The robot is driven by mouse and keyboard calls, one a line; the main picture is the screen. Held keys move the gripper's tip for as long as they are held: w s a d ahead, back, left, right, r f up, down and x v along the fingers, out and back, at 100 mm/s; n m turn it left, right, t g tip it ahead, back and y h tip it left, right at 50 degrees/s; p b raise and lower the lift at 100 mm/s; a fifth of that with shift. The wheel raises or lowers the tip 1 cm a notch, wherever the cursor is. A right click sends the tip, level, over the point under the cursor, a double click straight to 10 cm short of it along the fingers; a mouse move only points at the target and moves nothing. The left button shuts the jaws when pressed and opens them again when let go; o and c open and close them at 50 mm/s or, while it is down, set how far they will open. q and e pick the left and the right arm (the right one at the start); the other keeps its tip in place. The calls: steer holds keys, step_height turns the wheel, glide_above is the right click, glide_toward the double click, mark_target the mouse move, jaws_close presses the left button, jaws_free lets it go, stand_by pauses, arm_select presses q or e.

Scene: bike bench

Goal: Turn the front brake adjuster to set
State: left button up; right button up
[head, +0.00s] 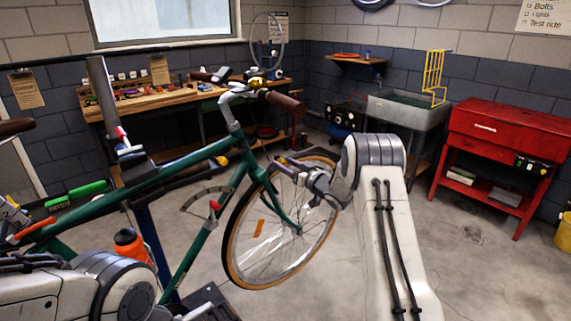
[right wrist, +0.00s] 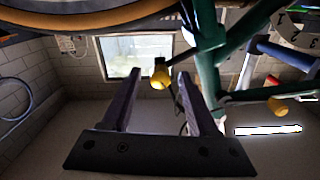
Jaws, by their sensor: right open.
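The green bicycle (head: 170,172) is held on the work stand with its front wheel (head: 240,258) towards the right. My right gripper (head: 284,164) is beside the upper part of the front wheel, near the fork. In the right wrist view its two fingers (right wrist: 159,84) are apart. A small yellow knob (right wrist: 160,77) on a dark stem shows in the gap near the fingertips and looks like the brake adjuster. I cannot tell whether the fingers touch it. The knob is not clear in the head view. My left gripper is out of view.
Green frame tubes (right wrist: 207,75) run close beside the fingers, and the tyre (right wrist: 90,18) crosses the wrist view's top. A wooden workbench (head: 180,98) stands behind the bicycle. A sink (head: 405,110) and a red tool cabinet (head: 500,135) stand at the right. The right foreground floor is clear.

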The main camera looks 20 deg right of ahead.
steer(key=shift+w, duration=0.1)
jaws_close()
